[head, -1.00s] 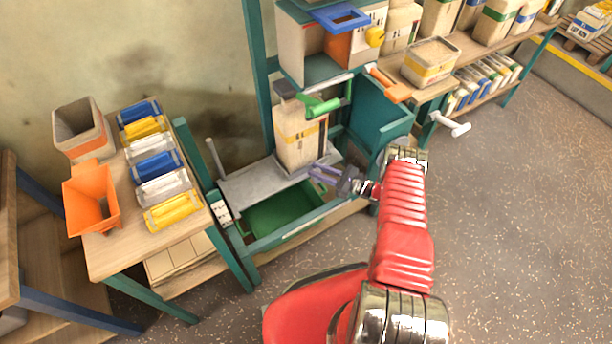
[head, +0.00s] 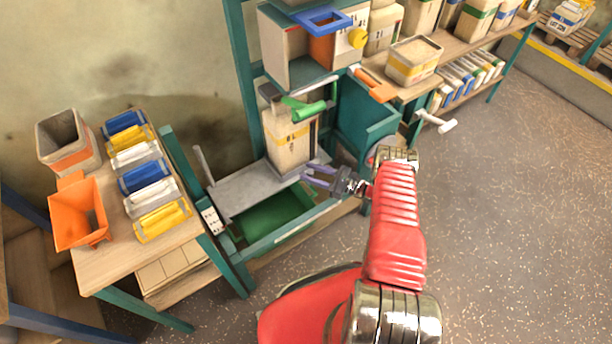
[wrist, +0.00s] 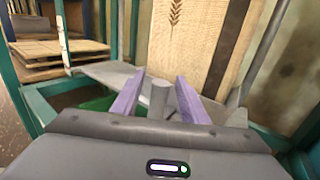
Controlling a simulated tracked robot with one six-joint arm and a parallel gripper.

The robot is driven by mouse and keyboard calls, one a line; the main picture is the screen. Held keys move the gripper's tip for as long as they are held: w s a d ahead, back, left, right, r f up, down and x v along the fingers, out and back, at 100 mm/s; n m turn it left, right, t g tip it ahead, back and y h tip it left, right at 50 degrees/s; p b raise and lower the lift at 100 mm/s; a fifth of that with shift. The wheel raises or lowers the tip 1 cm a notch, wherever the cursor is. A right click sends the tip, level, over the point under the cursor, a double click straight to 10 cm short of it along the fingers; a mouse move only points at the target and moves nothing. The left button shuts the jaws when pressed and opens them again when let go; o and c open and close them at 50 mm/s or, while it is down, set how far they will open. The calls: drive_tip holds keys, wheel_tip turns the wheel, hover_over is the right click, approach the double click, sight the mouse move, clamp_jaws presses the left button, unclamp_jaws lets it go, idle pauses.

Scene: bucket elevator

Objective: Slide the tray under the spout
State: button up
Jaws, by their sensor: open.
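A flat grey tray (head: 243,192) lies across the teal frame, with a tall beige sack (head: 288,140) upright at its right end. My gripper (head: 308,176) is just right of the sack's base, its purple fingers apart. In the wrist view my gripper (wrist: 160,76) is open, with a short grey post (wrist: 158,100) showing between the fingers; contact cannot be told. The printed sack (wrist: 198,45) stands right behind the post. A green-handled part (head: 305,110) sits above the sack. I cannot make out the spout opening.
A green bin (head: 275,213) lies below the tray, inside the frame. A grey lever (head: 203,165) stands at the tray's left end. A teal box (head: 365,118) is behind my gripper. A table (head: 130,255) with several coloured packs is at left. The floor at right is clear.

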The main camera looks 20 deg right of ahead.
drive_tip(key=v, duration=1.3)
drive_tip(key=shift+s+d, duration=0.25)
drive_tip(key=shift+d, duration=0.1)
drive_tip(key=shift+a+f, duration=0.1)
